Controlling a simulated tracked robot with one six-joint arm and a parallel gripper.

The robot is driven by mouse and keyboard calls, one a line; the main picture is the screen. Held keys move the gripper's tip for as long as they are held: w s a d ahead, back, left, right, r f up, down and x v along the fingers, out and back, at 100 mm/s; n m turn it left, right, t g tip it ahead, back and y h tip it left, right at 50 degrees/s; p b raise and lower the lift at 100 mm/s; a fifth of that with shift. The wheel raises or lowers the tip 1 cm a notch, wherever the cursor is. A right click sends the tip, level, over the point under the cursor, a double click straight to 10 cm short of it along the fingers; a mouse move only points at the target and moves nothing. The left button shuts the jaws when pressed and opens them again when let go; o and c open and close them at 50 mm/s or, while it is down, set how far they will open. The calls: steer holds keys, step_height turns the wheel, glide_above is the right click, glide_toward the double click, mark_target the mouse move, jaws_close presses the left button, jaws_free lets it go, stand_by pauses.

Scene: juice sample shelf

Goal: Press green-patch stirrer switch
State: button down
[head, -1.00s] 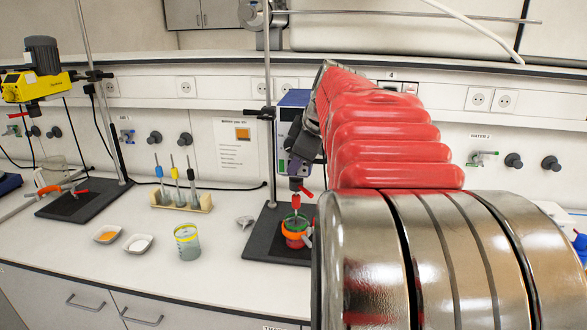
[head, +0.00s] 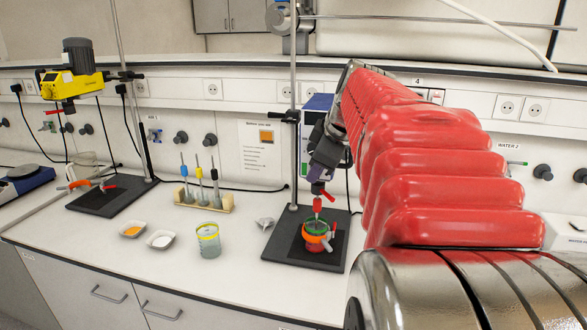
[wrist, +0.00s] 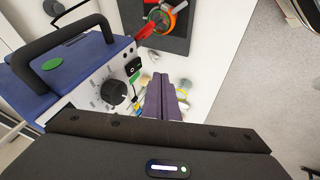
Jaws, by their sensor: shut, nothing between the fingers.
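The blue stirrer (head: 318,102) stands on its rod above an orange-ringed cup with green in it (head: 316,236), mostly behind my arm. In the wrist view its housing (wrist: 82,75) fills the left, with an oval green patch (wrist: 52,64), a dark dial (wrist: 117,91) and a black switch (wrist: 132,67). A small green mark (wrist: 135,77) sits beside that switch. My gripper (wrist: 167,84) is shut and empty. Its purple fingers are just right of the panel, apart from the switch in the picture. In the head view my gripper (head: 322,172) is in front of the stirrer.
A second, yellow stirrer (head: 72,85) stands at the left. A rack of stirring rods (head: 204,202), a beaker (head: 208,242) and two small dishes (head: 132,230) are on the bench between. A stand rod (head: 293,140) rises close left of my gripper.

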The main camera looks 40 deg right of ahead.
steer(key=v, duration=0.9)
steer(key=shift+s, duration=0.1)
steer(key=shift+s+f, duration=0.1)
steer(key=shift+f, duration=0.25)
